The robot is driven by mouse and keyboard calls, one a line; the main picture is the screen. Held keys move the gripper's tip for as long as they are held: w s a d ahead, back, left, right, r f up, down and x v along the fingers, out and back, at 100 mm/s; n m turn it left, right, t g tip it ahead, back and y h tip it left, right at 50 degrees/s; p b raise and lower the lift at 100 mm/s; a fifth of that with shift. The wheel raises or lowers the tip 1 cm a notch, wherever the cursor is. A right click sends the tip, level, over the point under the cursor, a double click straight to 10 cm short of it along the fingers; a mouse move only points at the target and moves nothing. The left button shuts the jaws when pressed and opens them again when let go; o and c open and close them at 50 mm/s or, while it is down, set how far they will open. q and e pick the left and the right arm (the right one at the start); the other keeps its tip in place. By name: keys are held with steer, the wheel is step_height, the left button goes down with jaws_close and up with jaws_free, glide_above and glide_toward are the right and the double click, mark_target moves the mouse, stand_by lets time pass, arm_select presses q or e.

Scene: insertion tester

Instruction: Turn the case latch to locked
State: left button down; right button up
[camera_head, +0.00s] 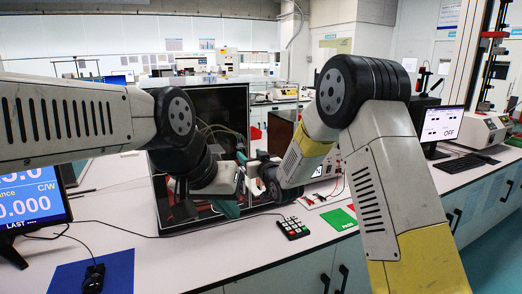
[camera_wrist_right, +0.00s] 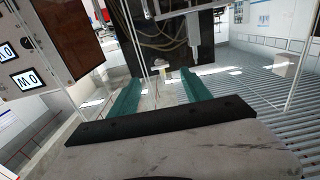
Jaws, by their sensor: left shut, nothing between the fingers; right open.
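The case (camera_head: 212,98) is a dark, clear-walled box with a black frame on the bench, with cables inside. It also shows at the top of the right wrist view (camera_wrist_right: 150,25). My left gripper (camera_head: 229,208) is shut and empty, low in front of the case; its teal fingers show. My right gripper (camera_head: 244,168) is in front of the case's right side, just above the left one. In the right wrist view its teal fingers (camera_wrist_right: 161,82) are spread, with no object gripped. A small pale piece (camera_wrist_right: 161,64) shows beyond the fingertips; I cannot tell whether it is the latch. The latch's position is unclear.
A black keypad (camera_head: 292,227) and a green PASS pad (camera_head: 339,219) lie on the bench right of the case. A blue mat (camera_head: 118,272) with a mouse and a display (camera_head: 35,203) are at left. My arms crowd the space before the case.

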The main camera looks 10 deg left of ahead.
mark_target(242, 147)
steer(key=x, duration=0.7)
jaws_close()
